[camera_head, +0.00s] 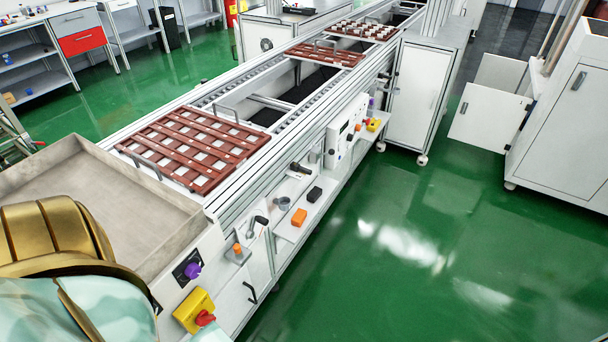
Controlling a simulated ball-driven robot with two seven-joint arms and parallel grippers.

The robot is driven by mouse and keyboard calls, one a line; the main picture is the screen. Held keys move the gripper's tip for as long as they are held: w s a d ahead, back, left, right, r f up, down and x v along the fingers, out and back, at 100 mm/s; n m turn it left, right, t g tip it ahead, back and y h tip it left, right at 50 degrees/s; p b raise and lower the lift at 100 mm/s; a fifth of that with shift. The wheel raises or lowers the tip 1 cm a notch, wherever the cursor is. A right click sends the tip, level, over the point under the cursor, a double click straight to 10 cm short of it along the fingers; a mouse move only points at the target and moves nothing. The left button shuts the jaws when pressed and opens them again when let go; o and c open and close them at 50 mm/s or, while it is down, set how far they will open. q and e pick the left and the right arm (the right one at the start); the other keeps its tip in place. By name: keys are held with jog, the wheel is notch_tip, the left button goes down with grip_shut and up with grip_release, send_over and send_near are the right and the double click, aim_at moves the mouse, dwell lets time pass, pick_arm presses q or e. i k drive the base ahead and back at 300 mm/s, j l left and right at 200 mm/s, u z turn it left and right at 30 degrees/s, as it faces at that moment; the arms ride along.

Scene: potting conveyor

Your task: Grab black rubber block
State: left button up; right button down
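A small black block (314,194), which looks like the black rubber block, lies on the narrow white side shelf (319,207) of the conveyor. An orange block (299,217) lies just in front of it and to its left, apart from it. A gold and pale-green part of my own body fills the lower left corner. Neither of my grippers shows, so their state and distance from the block cannot be seen.
A grey ring-shaped tool (282,203) and a dark-handled tool (299,169) lie near the block. A control box (346,131) stands beyond it. A red-brown rack (195,146) sits on the conveyor, beside a grey tray (100,205). Green floor (420,250) at right is clear.

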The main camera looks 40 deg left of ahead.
aim_at(313, 195)
jog(key=i+j, duration=0.1)
jog(key=i, duration=1)
jog(key=i+j+u, duration=0.1)
jog(key=i, duration=1.05)
jog(key=i+l+u, duration=0.2)
jog(key=i, duration=0.3)
jog(key=i+l+u, duration=0.15)
jog(key=i, duration=0.3)
jog(key=i+l+u, duration=0.2)
jog(key=i, duration=0.25)
jog(key=l, duration=0.1)
